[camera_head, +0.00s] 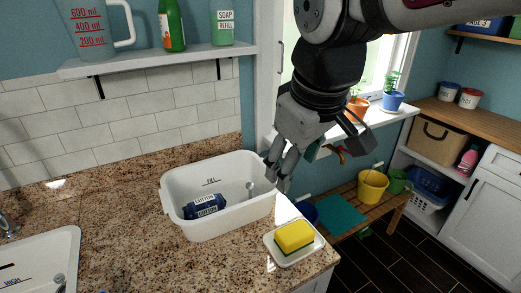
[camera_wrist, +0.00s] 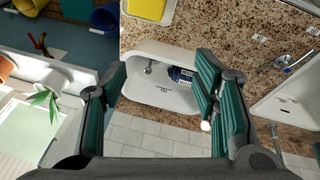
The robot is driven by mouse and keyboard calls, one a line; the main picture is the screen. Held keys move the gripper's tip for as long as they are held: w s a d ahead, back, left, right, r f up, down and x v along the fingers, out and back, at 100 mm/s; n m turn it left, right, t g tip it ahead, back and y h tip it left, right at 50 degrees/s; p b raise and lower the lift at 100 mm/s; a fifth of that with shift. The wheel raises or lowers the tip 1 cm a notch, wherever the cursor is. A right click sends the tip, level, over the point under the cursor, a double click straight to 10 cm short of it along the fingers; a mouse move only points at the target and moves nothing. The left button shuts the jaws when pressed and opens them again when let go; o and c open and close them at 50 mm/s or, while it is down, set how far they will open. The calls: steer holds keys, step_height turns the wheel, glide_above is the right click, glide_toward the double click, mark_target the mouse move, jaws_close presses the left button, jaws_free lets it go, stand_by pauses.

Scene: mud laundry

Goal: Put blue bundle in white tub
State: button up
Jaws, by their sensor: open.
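My gripper (camera_head: 277,172) is above the tub's right end, apart from the bundle. In the wrist view my gripper (camera_wrist: 160,78) has its teal-padded fingers spread wide with nothing between them.
A yellow sponge (camera_head: 294,236) sits in a white dish right of the tub. A sink (camera_head: 40,262) is at left. A shelf (camera_head: 160,60) with a jug and bottles hangs above. A windowsill with potted plants (camera_head: 393,101) is at right. The counter's front middle is clear.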

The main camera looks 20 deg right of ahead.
steer(key=s+d+f+m+t, duration=0.1)
steer(key=s+d+f+m, duration=0.1)
steer(key=s+m, duration=0.2)
steer(key=s, duration=0.3)
steer(key=shift+s+f+m, duration=0.15)
steer(key=shift+s+m, duration=0.25)
stand_by(0.7)
